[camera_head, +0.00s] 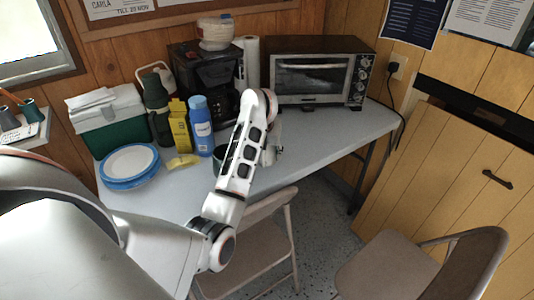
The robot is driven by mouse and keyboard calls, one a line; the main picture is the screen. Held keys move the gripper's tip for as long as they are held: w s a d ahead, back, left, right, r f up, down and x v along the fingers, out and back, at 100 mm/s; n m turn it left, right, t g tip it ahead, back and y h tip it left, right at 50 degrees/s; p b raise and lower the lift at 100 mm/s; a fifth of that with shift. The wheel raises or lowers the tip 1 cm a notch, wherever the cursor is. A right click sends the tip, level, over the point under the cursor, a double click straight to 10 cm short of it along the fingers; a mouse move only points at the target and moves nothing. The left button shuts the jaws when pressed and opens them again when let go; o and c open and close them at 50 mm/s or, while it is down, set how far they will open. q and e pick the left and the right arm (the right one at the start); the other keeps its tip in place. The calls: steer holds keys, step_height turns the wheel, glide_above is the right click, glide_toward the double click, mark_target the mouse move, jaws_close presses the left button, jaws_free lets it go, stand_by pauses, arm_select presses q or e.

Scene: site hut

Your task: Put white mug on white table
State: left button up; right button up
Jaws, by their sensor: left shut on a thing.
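The white table (310,135) stands against the wood-panelled walls, with many things along its back. My left arm reaches over it from the left. My left gripper (273,152) is at the far end of the arm, over the table in front of the toaster oven, and is mostly hidden by my own wrist. It is shut on a small whitish thing, which appears to be the white mug (279,139); only a sliver shows. I cannot tell whether the mug touches the table. My right gripper is not in view.
A toaster oven (318,76), coffee maker (190,65), blue bottle (200,127), yellow box (179,127) and plates (130,163) stand on the table. A dark green vessel (220,157) is partly behind my arm. Table right of my gripper is clear. Chairs (265,240) stand in front.

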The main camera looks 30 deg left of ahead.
arm_select(q)
steer(key=shift+f, duration=0.15)
steer(key=o, duration=1.2)
steer(key=shift+o, duration=0.6)
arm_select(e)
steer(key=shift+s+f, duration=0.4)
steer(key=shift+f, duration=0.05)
